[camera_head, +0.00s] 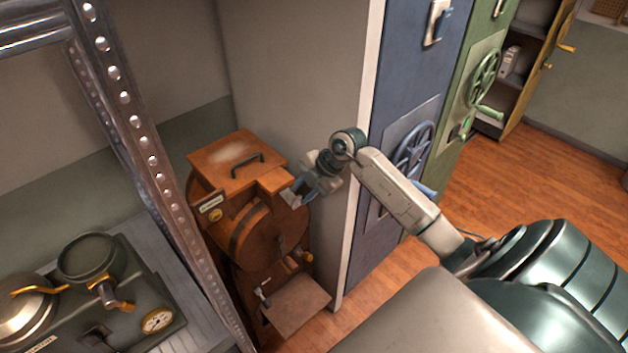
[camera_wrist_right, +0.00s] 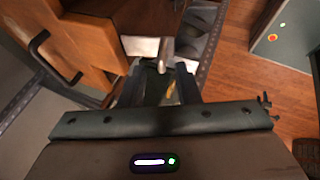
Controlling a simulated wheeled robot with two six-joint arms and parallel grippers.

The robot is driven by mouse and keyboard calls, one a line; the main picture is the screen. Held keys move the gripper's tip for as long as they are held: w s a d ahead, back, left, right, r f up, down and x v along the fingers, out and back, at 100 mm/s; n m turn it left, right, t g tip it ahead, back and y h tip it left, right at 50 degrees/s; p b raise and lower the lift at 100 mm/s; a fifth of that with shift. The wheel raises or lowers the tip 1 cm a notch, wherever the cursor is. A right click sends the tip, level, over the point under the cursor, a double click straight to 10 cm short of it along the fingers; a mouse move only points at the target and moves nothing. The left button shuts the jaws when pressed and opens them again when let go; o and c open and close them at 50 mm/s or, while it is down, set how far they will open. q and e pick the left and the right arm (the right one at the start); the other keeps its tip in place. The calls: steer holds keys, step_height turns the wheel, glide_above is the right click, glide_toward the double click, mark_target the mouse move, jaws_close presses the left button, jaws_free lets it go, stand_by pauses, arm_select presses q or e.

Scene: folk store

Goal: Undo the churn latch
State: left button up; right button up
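The wooden churn (camera_head: 262,232), an orange-brown drum with a flat lid and dark handle, stands in the middle of the head view. Its lid also shows at the upper left of the right wrist view (camera_wrist_right: 85,52). A small metal latch lever (camera_wrist_right: 167,47) stands beside a pale metal plate (camera_wrist_right: 140,46) on the churn's edge. My right gripper (camera_head: 293,196) is at the churn's upper right edge. In the right wrist view its fingers (camera_wrist_right: 165,72) stand apart, with the lever at their tips; contact is unclear. My left gripper is out of view.
A perforated metal post (camera_head: 150,160) rises in front, left of the churn. A machine with a gauge (camera_head: 157,321) sits on a shelf at lower left. A grey wall (camera_head: 300,90) and blue cabinet (camera_head: 405,100) stand close behind my right arm. Open wooden floor lies right.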

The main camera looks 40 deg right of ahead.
steer(key=b+v, duration=0.3)
steer(key=v, duration=0.5)
steer(key=shift+r, duration=0.35)
steer(key=shift+s+d, duration=0.1)
stand_by(0.3)
